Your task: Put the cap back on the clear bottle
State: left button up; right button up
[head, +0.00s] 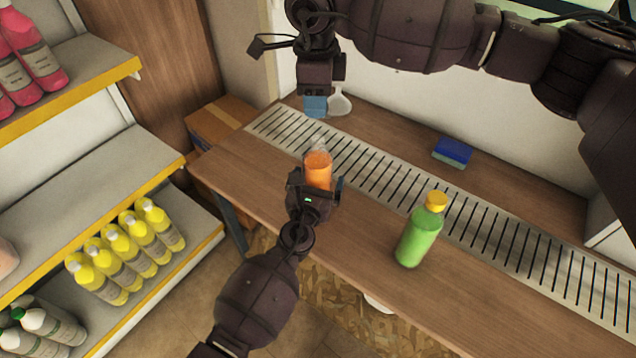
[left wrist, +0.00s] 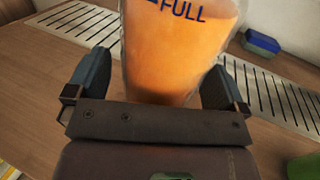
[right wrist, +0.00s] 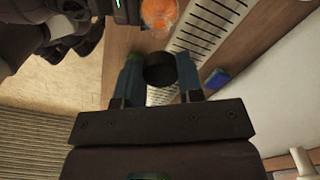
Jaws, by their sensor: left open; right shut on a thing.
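My right gripper (head: 316,106) is above and behind the bottle, shut on a dark round cap (right wrist: 159,69). The cap is apart from the bottle. I cannot make out the cap in the head view.
A green bottle with a yellow cap (head: 420,232) stands to the right on the counter (head: 375,220). A slotted metal grate (head: 375,165) runs along it. A blue sponge (head: 453,151) and a white scoop-like object (head: 340,102) are behind. Shelves with yellow bottles (head: 125,246) are left.

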pick_arm(q)
jog(key=shift+w+d, duration=0.1)
jog(key=shift+w, duration=0.15)
jog(key=c, duration=1.4)
pick_arm(e)
jog(key=shift+f, duration=2.5)
jog(key=shift+f, duration=0.15)
jog(key=shift+f, duration=0.75)
jog(key=shift+f, duration=0.55)
